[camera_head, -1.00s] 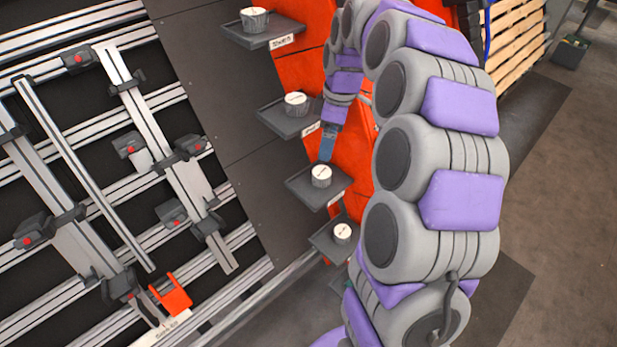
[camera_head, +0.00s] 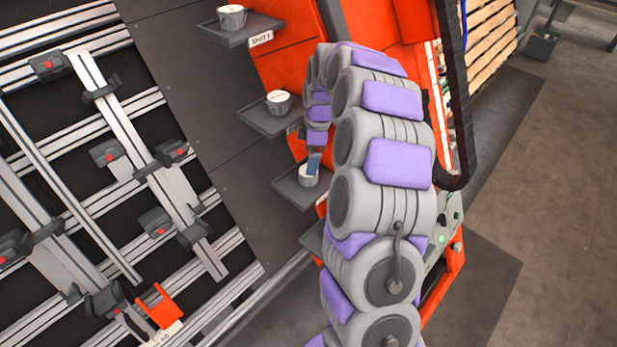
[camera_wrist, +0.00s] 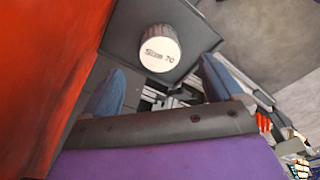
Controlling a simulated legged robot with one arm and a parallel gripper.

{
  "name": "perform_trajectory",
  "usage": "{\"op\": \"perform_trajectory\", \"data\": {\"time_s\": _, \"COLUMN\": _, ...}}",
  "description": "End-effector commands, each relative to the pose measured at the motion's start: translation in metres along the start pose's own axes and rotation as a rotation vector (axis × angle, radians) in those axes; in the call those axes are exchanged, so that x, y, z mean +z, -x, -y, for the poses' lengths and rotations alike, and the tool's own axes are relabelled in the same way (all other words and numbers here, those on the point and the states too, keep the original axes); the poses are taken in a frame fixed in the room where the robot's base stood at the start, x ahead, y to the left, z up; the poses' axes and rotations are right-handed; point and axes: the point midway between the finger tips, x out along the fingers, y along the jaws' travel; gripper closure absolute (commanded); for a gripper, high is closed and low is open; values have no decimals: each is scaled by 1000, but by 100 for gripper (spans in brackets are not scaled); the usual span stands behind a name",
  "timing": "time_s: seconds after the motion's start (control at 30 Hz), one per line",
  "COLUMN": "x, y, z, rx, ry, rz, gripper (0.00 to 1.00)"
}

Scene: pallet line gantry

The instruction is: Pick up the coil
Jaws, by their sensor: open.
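A coil (camera_head: 308,178), a short grey cylinder with a white top, stands upright on a small dark shelf (camera_head: 287,187) in the head view. In the wrist view this coil (camera_wrist: 160,48) shows a white top marked with what looks like "Size 70", on its shelf (camera_wrist: 206,35). My gripper (camera_head: 313,163) is right at the coil in the head view and covers part of it. In the wrist view my gripper's (camera_wrist: 163,68) two blue fingers are spread wide, with the coil ahead between their tips. Nothing is held. I cannot tell whether a finger touches the coil.
Two similar coils stand on higher shelves, one in the middle (camera_head: 279,103) and one at the top (camera_head: 232,17). A lower shelf (camera_head: 314,238) is partly hidden by my arm. An orange panel (camera_head: 280,65) stands close beside the shelves. A rail rack (camera_head: 90,200) is at left.

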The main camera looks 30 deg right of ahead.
Motion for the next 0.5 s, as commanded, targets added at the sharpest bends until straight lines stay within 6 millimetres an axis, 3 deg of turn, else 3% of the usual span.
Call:
{"op": "perform_trajectory", "data": {"time_s": 0.33, "x": 1, "y": -22, "z": -1, "rx": 3, "ry": -1, "rz": -1, "gripper": 7}}
{"op": "perform_trajectory", "data": {"time_s": 0.5, "x": 1, "y": -45, "z": -1, "rx": 0, "ry": -1, "rz": -1, "gripper": 7}}
